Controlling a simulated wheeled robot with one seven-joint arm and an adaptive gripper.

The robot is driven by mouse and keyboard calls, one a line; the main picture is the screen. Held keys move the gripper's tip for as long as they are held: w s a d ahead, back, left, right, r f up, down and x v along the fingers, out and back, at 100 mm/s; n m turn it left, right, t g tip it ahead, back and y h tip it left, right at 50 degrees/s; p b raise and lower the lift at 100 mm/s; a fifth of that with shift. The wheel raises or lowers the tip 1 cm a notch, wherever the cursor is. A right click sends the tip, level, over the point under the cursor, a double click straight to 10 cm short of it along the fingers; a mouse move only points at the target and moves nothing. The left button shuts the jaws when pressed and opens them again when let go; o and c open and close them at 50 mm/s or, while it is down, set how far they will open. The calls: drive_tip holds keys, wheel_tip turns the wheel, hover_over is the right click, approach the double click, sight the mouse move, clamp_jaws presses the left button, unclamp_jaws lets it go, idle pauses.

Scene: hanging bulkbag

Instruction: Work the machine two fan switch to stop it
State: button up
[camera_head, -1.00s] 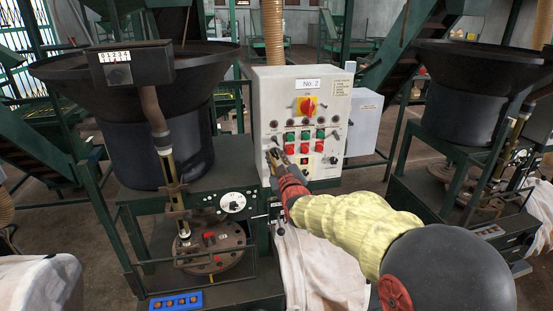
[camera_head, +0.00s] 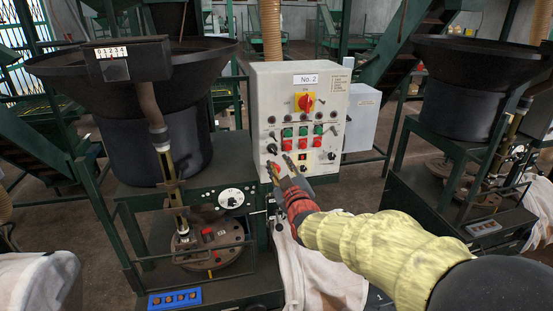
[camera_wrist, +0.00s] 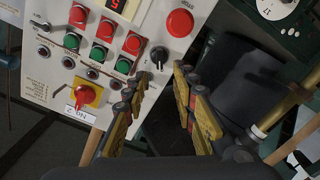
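The grey control panel marked No. 2 (camera_head: 320,102) stands at the centre of the head view. It carries a red rotary switch on a yellow plate (camera_head: 305,103) and rows of green and red buttons. A black knob (camera_wrist: 159,54) shows on the panel in the wrist view, where the panel appears upside down. The lettering by the knob is too small to read, so I cannot confirm which control is the fan switch. My gripper (camera_head: 283,165) is open and empty in front of the panel's lower left. In the wrist view its fingertips (camera_wrist: 160,76) are spread either side of the knob, seemingly short of it.
A large round red button (camera_wrist: 180,22) is close beside the knob. A dark hopper (camera_head: 155,130) with a frame stands left of the panel, and another hopper (camera_head: 460,105) stands right. A pale bag (camera_head: 315,270) hangs below the panel. A grey box (camera_head: 362,117) is behind it.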

drive_tip(key=v, duration=0.4)
drive_tip(key=shift+s, duration=0.25)
drive_tip(key=s+d+f+m+g+h, duration=0.1)
drive_tip(key=s+d+f+m+g, duration=0.1)
drive_tip(key=s+f+g, duration=0.45)
drive_tip(key=s+d+f+m+g+h, duration=0.15)
drive_tip(key=s+f, duration=0.25)
drive_tip(key=f, duration=0.6)
drive_tip(key=s+d+r+m+g+b, duration=0.1)
drive_tip(key=s+d+m, duration=0.1)
drive_tip(key=s+d, duration=0.3)
drive_tip(key=s+d+r+m+g+h+b, duration=0.1)
drive_tip(key=s+d, duration=0.5)
drive_tip(key=s, duration=0.8)
drive_tip(key=s+d+r+m+g+h+b, duration=0.1)
drive_tip(key=s+d+r+m+b, duration=0.1)
drive_tip(key=s+d, duration=0.3)
drive_tip(key=shift+s+d+m+g, duration=0.3)
drive_tip(key=shift+s+m+g, duration=0.15)
drive_tip(key=shift+s, duration=1.9)
